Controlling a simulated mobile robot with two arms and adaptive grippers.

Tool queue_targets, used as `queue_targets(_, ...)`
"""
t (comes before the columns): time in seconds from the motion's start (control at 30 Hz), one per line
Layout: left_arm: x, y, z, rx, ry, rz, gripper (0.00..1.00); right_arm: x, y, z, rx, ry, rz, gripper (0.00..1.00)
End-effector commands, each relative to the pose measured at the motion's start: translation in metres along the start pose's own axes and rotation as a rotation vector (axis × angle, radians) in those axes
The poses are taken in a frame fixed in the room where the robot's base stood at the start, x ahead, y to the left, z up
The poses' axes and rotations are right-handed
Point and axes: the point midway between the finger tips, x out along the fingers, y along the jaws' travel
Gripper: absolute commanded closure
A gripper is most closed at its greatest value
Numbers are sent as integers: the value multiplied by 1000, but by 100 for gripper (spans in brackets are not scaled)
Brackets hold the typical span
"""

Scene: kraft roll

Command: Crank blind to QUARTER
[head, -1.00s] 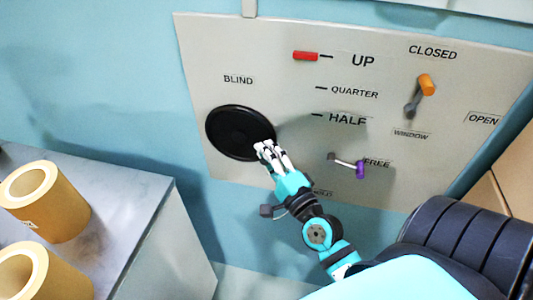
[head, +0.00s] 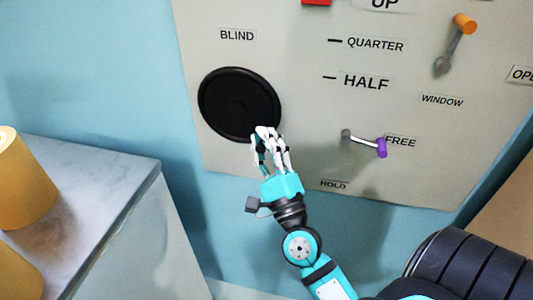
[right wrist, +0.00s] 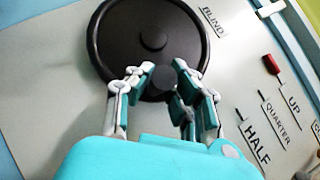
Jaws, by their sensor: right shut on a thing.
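The black round blind crank wheel (head: 238,103) is on the grey wall panel under the label BLIND. It also shows in the right wrist view (right wrist: 125,42). My right gripper (head: 266,134) is at the wheel's lower right edge. In the right wrist view its fingers (right wrist: 172,84) are shut on the wheel's dark knob (right wrist: 187,74). The red pointer (head: 316,2) is cut by the top edge of the head view; in the right wrist view the red pointer (right wrist: 271,64) is at the UP mark. The QUARTER label (head: 375,44) lies below UP. My left gripper is out of view.
A lever with a purple end (head: 381,148) points at FREE, right of my right gripper. The orange-ended window lever (head: 464,24) points up. A grey counter (head: 120,172) with tan rolls (head: 22,185) stands at the left.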

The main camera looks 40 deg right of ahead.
Motion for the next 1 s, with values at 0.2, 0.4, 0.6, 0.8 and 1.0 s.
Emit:
queue_targets(0.2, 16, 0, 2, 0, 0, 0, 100, -2, 8, -1, 43, 0, -31, 100)
queue_targets(0.4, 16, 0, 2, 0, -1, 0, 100, -1, 7, 0, 50, 0, -38, 100)
queue_targets(0.6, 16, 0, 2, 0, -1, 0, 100, -1, 7, 0, 50, 0, -38, 100)
queue_targets(0.8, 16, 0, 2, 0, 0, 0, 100, -1, 6, 0, 48, 0, -40, 64)
queue_targets(1.0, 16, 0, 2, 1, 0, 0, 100, -1, 6, 0, 47, 0, -42, 59)
